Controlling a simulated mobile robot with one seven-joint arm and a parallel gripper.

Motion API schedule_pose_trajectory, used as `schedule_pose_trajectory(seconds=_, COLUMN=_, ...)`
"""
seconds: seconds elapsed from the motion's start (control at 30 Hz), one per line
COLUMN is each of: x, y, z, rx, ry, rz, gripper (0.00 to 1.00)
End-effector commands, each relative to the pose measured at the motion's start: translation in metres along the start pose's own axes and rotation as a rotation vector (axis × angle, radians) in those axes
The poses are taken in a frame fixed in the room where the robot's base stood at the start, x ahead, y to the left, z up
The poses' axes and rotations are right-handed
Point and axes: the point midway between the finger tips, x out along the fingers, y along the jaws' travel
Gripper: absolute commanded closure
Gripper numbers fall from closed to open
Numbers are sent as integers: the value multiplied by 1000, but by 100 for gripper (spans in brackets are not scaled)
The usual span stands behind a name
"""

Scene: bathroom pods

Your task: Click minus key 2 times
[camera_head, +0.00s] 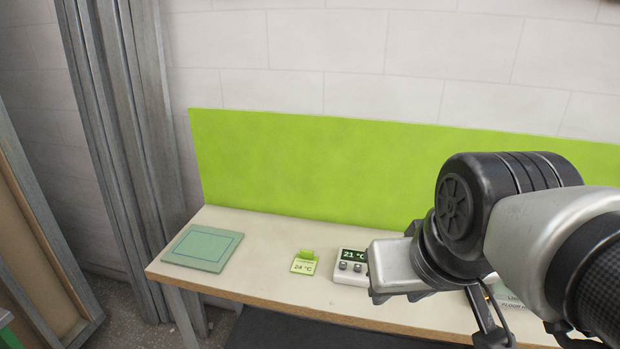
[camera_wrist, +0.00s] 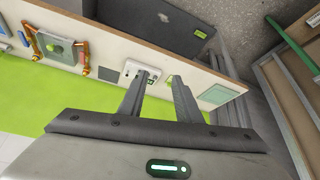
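A small white control unit (camera_head: 352,254) stands on the table. Its dark display reads 21 °C, and two grey keys (camera_head: 351,267) sit below it; their markings are too small to read. My gripper's body overlaps its right side in the head view. In the wrist view the unit (camera_wrist: 137,70) lies at the tip of the left finger, which hides part of it; I cannot tell whether they touch. My gripper (camera_wrist: 160,78) has its two fingers apart with nothing held between them. A green note (camera_head: 304,263) reading 24 °C lies left of the unit.
A green pad (camera_head: 203,248) lies at the table's left end. A bright green panel (camera_head: 300,160) stands along the back. The tabletop (camera_head: 255,237) between pad and note is clear.

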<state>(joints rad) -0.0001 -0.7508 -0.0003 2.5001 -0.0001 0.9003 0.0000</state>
Motion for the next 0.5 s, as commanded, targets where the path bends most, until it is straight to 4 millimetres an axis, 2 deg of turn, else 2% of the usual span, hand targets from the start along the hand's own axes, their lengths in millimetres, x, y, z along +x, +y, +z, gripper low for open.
schedule_pose_trajectory(seconds=0.07, x=0, y=0, z=0, rx=0, ry=-1, rz=0, gripper=71)
schedule_pose_trajectory(seconds=0.23, x=0, y=0, z=0, rx=0, ry=0, rz=0, gripper=99)
schedule_pose_trajectory(seconds=0.5, x=0, y=0, z=0, rx=0, ry=0, rz=0, gripper=100)
